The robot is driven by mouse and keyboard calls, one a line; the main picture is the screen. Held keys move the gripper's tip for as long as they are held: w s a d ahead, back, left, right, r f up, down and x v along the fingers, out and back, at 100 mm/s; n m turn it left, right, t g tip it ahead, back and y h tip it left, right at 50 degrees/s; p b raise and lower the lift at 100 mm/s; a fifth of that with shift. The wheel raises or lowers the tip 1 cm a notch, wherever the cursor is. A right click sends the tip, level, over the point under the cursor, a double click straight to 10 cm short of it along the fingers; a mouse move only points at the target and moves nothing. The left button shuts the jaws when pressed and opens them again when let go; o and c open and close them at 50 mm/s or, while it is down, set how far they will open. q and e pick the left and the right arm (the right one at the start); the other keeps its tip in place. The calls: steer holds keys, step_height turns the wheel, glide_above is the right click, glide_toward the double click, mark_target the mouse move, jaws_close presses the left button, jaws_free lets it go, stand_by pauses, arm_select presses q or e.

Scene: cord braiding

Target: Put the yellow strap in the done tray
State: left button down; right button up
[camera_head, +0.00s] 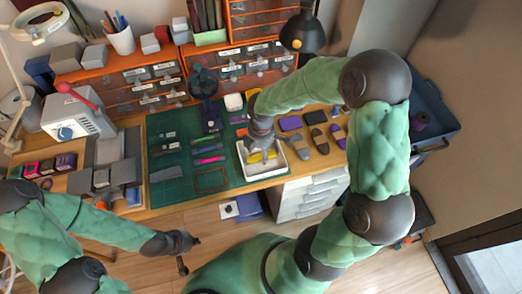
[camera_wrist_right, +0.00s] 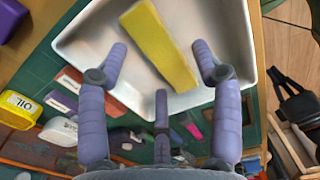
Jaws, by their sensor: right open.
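The yellow strap (camera_head: 262,157) lies in the white tray (camera_head: 243,173) near the front of the table. In the right wrist view the strap (camera_wrist_right: 158,45) is a flat bar lying at a slant inside the tray (camera_wrist_right: 227,40). My right gripper (camera_head: 263,143) is just above the tray. Its fingers are spread, with the strap between and beyond them and a gap on each side. My left gripper (camera_head: 188,252) is low in front of the table, away from the strap, and its fingers are too small to read.
A green cutting mat (camera_head: 170,190) with tools lies left of the tray. Several dark and tan straps (camera_head: 320,140) lie to its right. Orange drawer units (camera_head: 150,85) line the back. A dark blue bin (camera_head: 432,118) stands at the right.

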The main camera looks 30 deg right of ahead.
mark_target(261, 154)
arm_select(q)
step_height(261, 154, up, 5)
steer(key=p, duration=0.4)
steer(key=shift+f, duration=0.1)
arm_select(e)
step_height(261, 154, up, 11)
steer(key=shift+f, duration=0.15)
